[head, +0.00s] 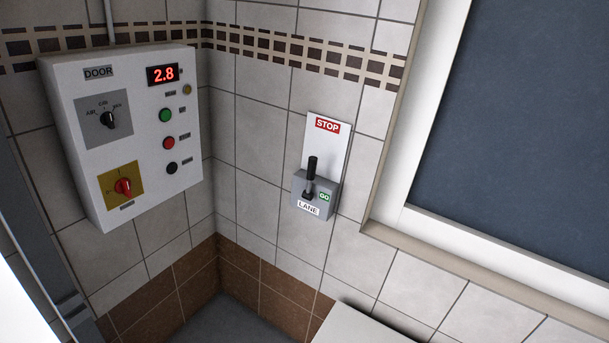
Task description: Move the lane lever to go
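The lane lever (311,171) is a black handle on a grey box (318,202) marked LANE, fixed to the tiled wall right of the corner. The handle stands up in the picture, toward the red STOP label (327,125) on the white plate (324,148) above. The handle's foot sits near the middle of the box front. Nothing touches the lever. My gripper is not in view.
A white DOOR panel (132,95) with knobs, buttons and a red 2.8 display hangs on the left wall. A framed dark window or board (525,130) is at the right. A pale ledge (365,327) juts out below the lever. The space before the lever looks clear.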

